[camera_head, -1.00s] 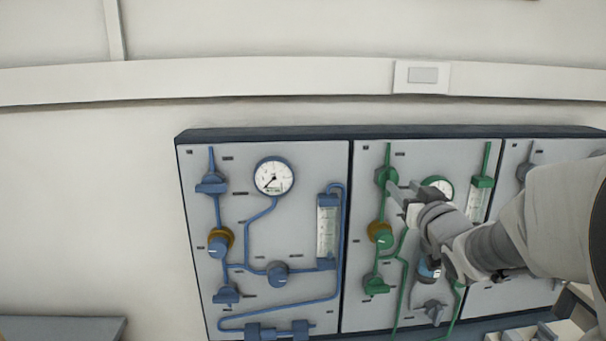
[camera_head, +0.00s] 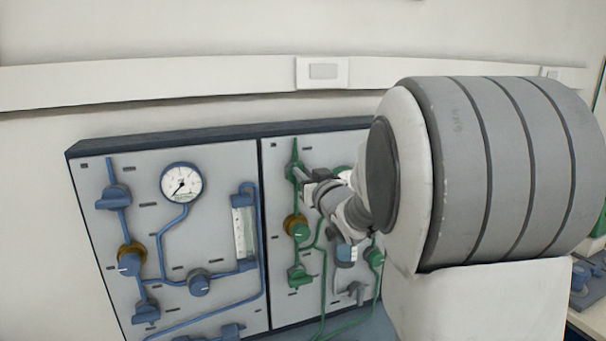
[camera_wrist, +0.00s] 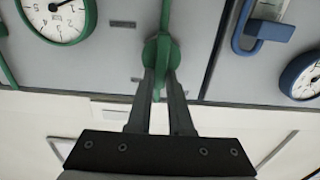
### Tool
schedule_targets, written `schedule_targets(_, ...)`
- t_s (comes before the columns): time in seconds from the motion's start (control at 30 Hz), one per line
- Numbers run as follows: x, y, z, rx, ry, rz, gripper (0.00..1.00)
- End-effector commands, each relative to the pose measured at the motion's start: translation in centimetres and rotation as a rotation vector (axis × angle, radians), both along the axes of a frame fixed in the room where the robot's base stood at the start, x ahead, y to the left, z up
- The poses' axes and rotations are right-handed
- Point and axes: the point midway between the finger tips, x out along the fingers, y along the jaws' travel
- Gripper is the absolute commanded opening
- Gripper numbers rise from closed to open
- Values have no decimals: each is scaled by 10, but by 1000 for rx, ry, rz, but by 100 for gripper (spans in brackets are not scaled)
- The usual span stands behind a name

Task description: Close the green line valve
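The green line valve (camera_head: 295,169) is at the top left of the green panel section, on a vertical green pipe. In the wrist view its round green body (camera_wrist: 160,52) is in the upper middle, with a narrow handle running between my fingers. My gripper (camera_wrist: 161,82) has one finger on each side of this handle and appears closed on it. The handle looks roughly in line with the green pipe in the wrist view. In the head view my gripper (camera_head: 301,175) is at the valve and partly covers it.
The blue panel section (camera_head: 215,290) with its gauge (camera_head: 181,184) stands to the left. Below the valve are a green regulator knob (camera_head: 299,232) and a lower green valve (camera_head: 299,275). My arm hides the right part of the panel.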

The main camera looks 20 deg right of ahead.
Motion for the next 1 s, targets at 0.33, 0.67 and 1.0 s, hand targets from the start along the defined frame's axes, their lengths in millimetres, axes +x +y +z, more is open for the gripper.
schedule_targets(0.33,0,0,0,-1,0,0,0)
schedule_targets(0.67,0,1,-4,-89,-1,0,0)
schedule_targets(1.0,0,6,-8,-365,-1,0,0)
